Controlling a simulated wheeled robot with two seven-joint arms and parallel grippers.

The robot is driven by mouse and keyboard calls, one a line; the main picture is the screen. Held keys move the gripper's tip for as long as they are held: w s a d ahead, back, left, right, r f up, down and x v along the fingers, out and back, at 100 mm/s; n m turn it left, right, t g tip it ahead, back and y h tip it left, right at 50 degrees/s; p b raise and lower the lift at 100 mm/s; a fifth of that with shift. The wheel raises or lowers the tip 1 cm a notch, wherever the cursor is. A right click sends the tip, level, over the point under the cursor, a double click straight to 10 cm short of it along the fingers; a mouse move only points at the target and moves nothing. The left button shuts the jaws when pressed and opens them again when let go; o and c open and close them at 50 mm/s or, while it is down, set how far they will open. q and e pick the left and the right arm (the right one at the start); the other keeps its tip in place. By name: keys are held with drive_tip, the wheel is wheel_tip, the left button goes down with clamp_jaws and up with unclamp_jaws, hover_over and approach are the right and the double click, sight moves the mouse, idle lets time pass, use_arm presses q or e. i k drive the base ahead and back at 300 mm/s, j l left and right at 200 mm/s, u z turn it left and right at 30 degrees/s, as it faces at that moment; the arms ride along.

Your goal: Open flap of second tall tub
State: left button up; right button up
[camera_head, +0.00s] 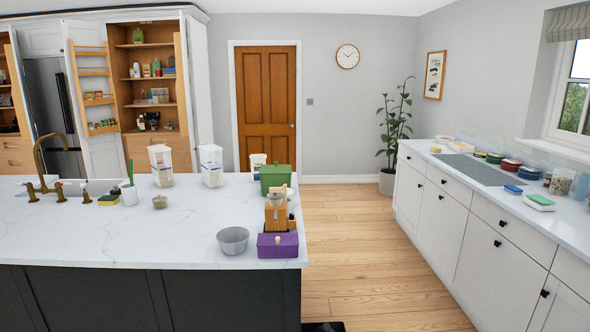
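Two tall tubs with white tops stand upright on the far part of the white marble island. One tall tub (160,166) is on the left, and the other tall tub (210,166) is to its right, with a gap between them. Both look partly see-through with pale contents and labels. The flaps are too small to tell open from shut. A shorter white tub (258,163) stands further right, partly behind a green box. Neither of my grippers is in view.
The island top (150,235) is bare in the middle. A green box (275,179), a wooden grinder (276,212), a purple box (277,245) and a grey bowl (233,240) crowd its right end. Wooden floor (365,245) is free between island and right counter (480,182).

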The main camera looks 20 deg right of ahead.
sight(211, 156)
drive_tip(key=i+z, duration=0.35)
drive_tip(key=i, duration=0.25)
drive_tip(key=i+j+z, duration=0.25)
drive_tip(key=i+z, duration=0.15)
drive_tip(key=i, duration=0.2)
drive_tip(key=i+j, duration=0.15)
drive_tip(key=i, duration=0.2)
drive_tip(key=i+j, duration=0.15)
drive_tip(key=i, duration=0.2)
